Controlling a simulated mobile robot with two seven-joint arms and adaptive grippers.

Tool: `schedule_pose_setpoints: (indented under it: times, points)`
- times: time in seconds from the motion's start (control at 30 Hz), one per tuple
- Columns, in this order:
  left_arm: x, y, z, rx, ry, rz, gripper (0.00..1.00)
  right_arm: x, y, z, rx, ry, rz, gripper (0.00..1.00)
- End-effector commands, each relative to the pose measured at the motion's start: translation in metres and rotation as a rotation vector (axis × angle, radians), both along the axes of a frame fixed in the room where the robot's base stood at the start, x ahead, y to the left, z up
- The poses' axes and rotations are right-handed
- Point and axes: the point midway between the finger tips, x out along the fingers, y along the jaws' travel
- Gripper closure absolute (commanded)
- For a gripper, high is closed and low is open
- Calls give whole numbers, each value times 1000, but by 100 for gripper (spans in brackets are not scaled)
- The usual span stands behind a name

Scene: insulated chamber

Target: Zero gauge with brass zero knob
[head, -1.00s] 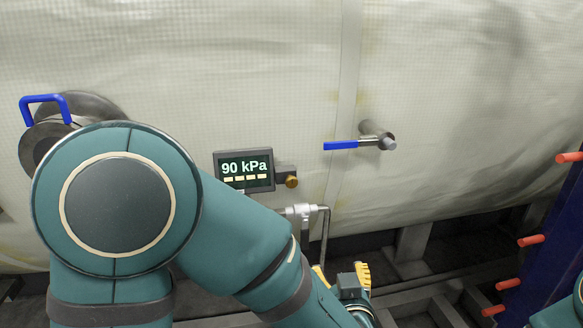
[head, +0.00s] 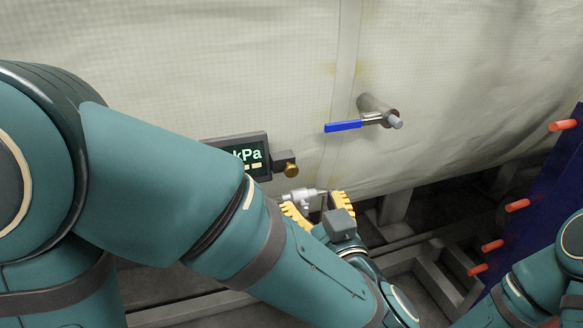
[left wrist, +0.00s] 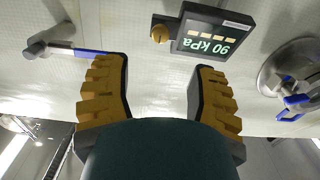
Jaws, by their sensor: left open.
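The gauge (head: 262,139) is a dark box on the pale wall, partly hidden by my left arm in the head view. In the left wrist view the gauge (left wrist: 208,42) appears upside down and reads 90 kPa. The brass zero knob (head: 291,170) sticks out on the gauge's right side; it also shows in the left wrist view (left wrist: 159,34). My left gripper (head: 316,206) is open and empty, below and slightly right of the knob, apart from it. In the left wrist view the knob lies beyond the gap between the yellow fingers (left wrist: 158,78). My right gripper is out of view.
A blue-handled valve (head: 343,126) juts from the wall right of the gauge. A metal pipe fitting (head: 300,196) is close by the left fingers. Orange pegs (head: 517,205) stick out from a dark blue panel at right. A round flange with a blue handle (left wrist: 292,80) shows in the left wrist view.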

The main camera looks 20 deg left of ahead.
Motion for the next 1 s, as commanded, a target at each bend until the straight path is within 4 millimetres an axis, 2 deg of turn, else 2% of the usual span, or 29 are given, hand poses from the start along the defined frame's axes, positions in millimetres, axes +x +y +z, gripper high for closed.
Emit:
schedule_pose_setpoints:
  times: [0.3, 0.5, 0.7, 0.97, 1.0]
  points:
    - [53, 36, 0, -1, 0, 3, 42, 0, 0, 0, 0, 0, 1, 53]
    - [77, 52, 0, -2, 1, 2, 42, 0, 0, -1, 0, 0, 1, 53]
    - [88, 59, 0, -1, 1, 0, 42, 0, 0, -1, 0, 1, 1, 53]
    - [89, 60, 0, -1, 1, -1, 42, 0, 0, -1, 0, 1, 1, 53]
    - [89, 60, 0, -1, 1, -1, 40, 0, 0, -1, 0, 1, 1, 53]
